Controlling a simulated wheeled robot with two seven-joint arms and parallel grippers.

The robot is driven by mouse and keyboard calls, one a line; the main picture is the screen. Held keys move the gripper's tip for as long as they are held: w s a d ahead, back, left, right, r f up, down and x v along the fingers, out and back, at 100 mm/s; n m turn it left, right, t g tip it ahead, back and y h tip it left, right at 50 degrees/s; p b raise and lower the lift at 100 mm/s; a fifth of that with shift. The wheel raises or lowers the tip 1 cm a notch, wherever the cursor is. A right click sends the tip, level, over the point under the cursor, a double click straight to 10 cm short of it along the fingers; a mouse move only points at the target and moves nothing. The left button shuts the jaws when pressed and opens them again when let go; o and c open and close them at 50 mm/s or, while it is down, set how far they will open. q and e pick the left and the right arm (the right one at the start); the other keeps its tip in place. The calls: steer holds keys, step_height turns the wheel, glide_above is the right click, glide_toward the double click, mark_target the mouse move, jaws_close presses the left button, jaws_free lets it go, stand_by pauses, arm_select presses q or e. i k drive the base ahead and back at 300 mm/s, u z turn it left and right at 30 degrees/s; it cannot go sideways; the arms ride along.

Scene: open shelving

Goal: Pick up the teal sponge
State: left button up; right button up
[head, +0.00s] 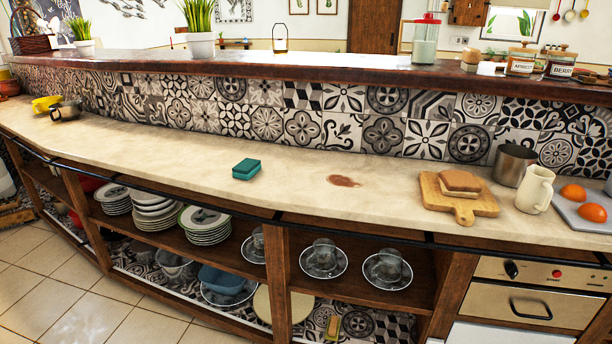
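Neither of my grippers shows in the head view.
A brown stain (343,181) lies right of the sponge. Farther right are a wooden board (440,203) with a sandwich (461,183), a metal pot (512,164) and a cream jug (535,189). A black rail (150,192) runs along the front edge. Counter around the sponge is clear.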

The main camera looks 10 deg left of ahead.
mark_target(247, 167)
steer(key=u, duration=2.1)
steer(key=i, duration=1.85)
steer(key=z, duration=2.65)
